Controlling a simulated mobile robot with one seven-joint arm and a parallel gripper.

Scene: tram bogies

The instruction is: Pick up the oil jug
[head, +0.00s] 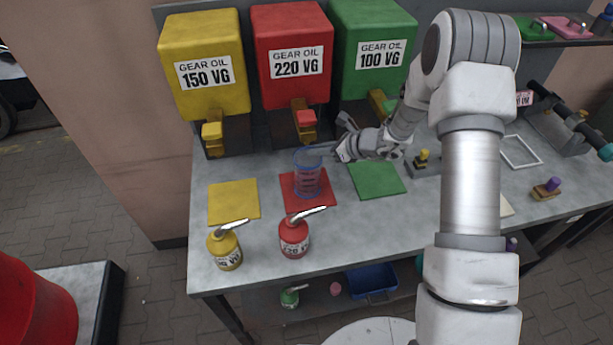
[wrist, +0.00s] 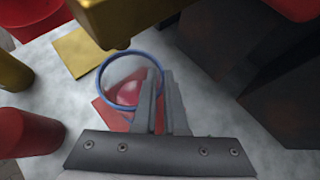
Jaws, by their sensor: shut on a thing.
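The oil jug (head: 308,178), a clear measuring jug with a blue rim and red markings, shows upright at the red mat (head: 326,202), below the red dispenser's tap. I cannot tell whether its base touches the mat. My gripper (head: 332,151) comes in from the right and is shut on the jug's side near the rim. In the wrist view the fingers (wrist: 160,105) are close together at the jug's blue rim (wrist: 104,72). Red shows through the jug; I cannot tell whether it is oil or the mat. The fingers hide part of the jug's wall.
Yellow (head: 203,65), red (head: 291,55) and green (head: 373,45) gear oil dispensers stand behind, taps overhanging the bench. A red oil can (head: 294,240) and a yellow one (head: 226,250) stand in front. Yellow (head: 233,201) and green (head: 377,180) mats are bare.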

